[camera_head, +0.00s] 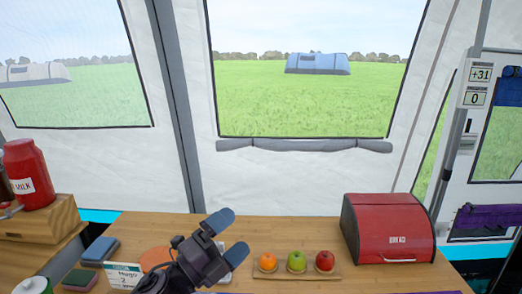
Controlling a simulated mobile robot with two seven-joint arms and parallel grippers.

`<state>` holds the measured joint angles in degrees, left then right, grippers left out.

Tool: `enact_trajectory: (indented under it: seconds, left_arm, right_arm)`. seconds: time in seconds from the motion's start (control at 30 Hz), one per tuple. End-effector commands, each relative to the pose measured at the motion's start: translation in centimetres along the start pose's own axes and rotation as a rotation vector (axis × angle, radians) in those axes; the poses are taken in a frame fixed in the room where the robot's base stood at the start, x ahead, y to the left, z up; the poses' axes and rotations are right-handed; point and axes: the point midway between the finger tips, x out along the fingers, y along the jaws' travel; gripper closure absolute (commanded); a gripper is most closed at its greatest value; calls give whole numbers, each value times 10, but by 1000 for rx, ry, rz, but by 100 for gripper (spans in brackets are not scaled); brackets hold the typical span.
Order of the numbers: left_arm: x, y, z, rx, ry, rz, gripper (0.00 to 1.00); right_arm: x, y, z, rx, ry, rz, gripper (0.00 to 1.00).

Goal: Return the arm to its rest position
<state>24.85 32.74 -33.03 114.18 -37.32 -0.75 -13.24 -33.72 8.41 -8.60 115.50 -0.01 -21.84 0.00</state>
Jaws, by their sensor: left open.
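My left gripper (229,237) shows at the bottom centre, above the wooden counter (300,228). Its two blue-grey fingertips are apart, with nothing seen between them. My left arm comes in from the bottom edge of the picture. The gripper hides part of an orange round item (155,258) and part of the counter. My right gripper is not in view.
A wooden tray (336,270) with an orange, a green and a red fruit lies right of the gripper. A red bread box (388,229) stands further right. At left are a name card (122,274), sponges (100,250) and a red milk container (27,172).

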Motion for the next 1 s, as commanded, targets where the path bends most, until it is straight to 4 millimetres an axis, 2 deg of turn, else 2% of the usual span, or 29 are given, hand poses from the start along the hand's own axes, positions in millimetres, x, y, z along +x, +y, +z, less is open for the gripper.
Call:
enact_trajectory:
  seconds: [0.03,0.2,0.3,0.43,0.57,0.7,0.9,1.0]
  left_arm:
    - [-14,13,12,-150,-94,10,0]
    - [-66,58,43,-585,-381,32,0]
    - [-104,87,53,-797,-534,37,0]
    - [-157,124,54,-1021,-716,40,0]
    - [-214,157,46,-1181,-877,36,0]
    - [-275,183,30,-1298,-1025,16,0]
    - [-360,211,-6,-1365,-1228,10,0]
    - [-389,220,-26,-1386,-1297,21,0]
  right_arm:
    - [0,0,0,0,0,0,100]
    - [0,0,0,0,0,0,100]
    - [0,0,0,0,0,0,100]
    - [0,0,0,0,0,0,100]
    - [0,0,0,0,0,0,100]
    - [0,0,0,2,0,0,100]
    - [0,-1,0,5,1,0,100]
    - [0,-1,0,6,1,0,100]
